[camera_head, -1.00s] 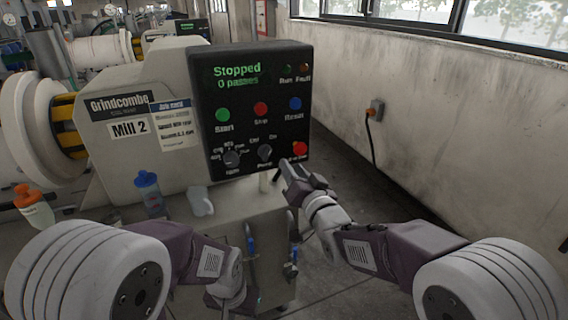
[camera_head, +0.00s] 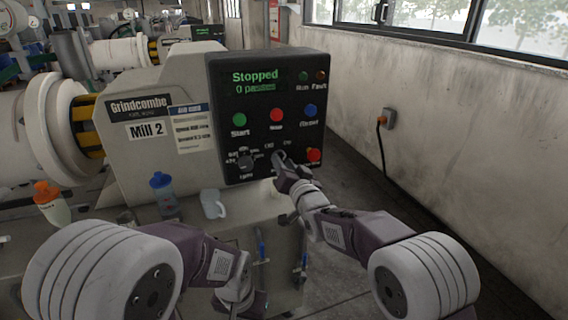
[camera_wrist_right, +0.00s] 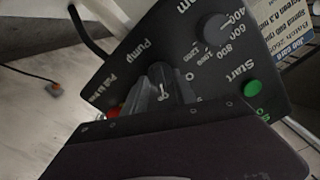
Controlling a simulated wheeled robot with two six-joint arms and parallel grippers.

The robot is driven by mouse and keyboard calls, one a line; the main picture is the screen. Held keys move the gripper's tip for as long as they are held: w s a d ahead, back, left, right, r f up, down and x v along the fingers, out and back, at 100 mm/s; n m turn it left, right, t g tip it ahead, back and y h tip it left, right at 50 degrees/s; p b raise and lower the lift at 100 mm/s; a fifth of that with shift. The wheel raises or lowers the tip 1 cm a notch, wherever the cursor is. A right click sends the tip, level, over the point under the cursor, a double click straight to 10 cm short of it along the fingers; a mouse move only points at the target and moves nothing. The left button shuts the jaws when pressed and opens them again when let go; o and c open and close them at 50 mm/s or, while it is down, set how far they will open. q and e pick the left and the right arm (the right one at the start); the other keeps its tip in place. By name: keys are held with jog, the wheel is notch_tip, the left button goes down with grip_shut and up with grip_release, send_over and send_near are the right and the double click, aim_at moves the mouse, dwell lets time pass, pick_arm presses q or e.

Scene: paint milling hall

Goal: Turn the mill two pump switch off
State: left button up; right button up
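The Mill 2 control panel (camera_head: 222,132) is a dark box whose display reads "Stopped". The pump switch is a small knob low on its face, hidden by my right gripper (camera_head: 280,158) in the head view. In the right wrist view, upside down, the right fingers (camera_wrist_right: 163,86) stand around the pump switch (camera_wrist_right: 163,94) beside the "Pump" label. Whether they touch or grip it, and where its pointer is set, I cannot tell. My left gripper (camera_head: 238,292) hangs low at the bottom, away from the panel, its fingers unclear.
A red button (camera_head: 314,155) is just right of the right gripper; the speed knob (camera_head: 245,162) is left of it. Green (camera_head: 239,119), red (camera_head: 277,115) and blue (camera_head: 310,110) buttons sit above. A blue-capped bottle (camera_head: 165,195) and white mug (camera_head: 213,204) stand below left.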

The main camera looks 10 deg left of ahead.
grip_shut()
jog(key=shift+n+b, duration=3)
jog(key=shift+n, duration=3.1)
